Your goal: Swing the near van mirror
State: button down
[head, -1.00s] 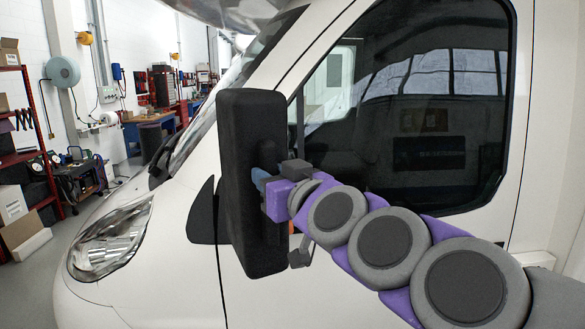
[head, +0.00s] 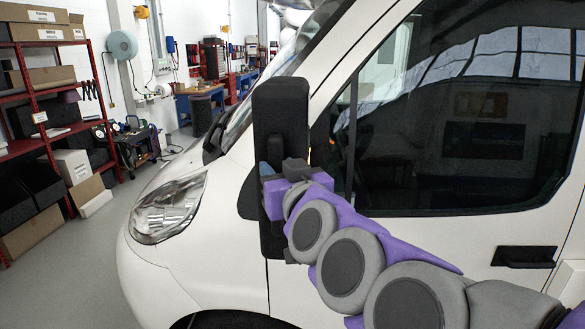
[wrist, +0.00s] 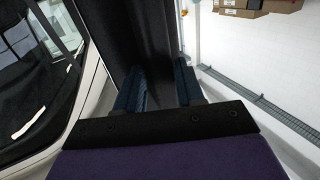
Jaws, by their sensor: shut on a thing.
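The near van mirror (head: 281,110) is a tall black block standing out from the white van's door, ahead of the side window. My gripper (head: 268,172) reaches it from the right at its lower half. In the wrist view the mirror (wrist: 150,50) runs between the two blue fingers of my gripper (wrist: 158,88), one on each side of it. The gripper is shut on the mirror. My wrist hides part of the mirror's lower half in the head view.
The white van (head: 225,270) fills the middle and right, with its headlight (head: 168,208) at left and a black door handle (head: 525,256) at right. Red shelves with boxes (head: 50,100) stand at left. The grey floor (head: 80,270) between shelves and van is clear.

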jog(key=shift+r, duration=0.15)
jog(key=c, duration=1.1)
grip_release()
jog(key=shift+o, duration=1)
jog(key=shift+a, duration=0.25)
jog(key=shift+d, duration=0.2)
jog(key=shift+s, duration=0.1)
jog(key=shift+s+d, duration=0.25)
jog(key=shift+s, duration=0.05)
jog(key=v, duration=1.6)
jog(key=shift+s+b, duration=0.35)
jog(key=shift+b, duration=0.05)
jog(key=shift+w+a+f, duration=0.1)
jog(key=shift+a+f, duration=0.05)
jog(key=shift+f, duration=0.15)
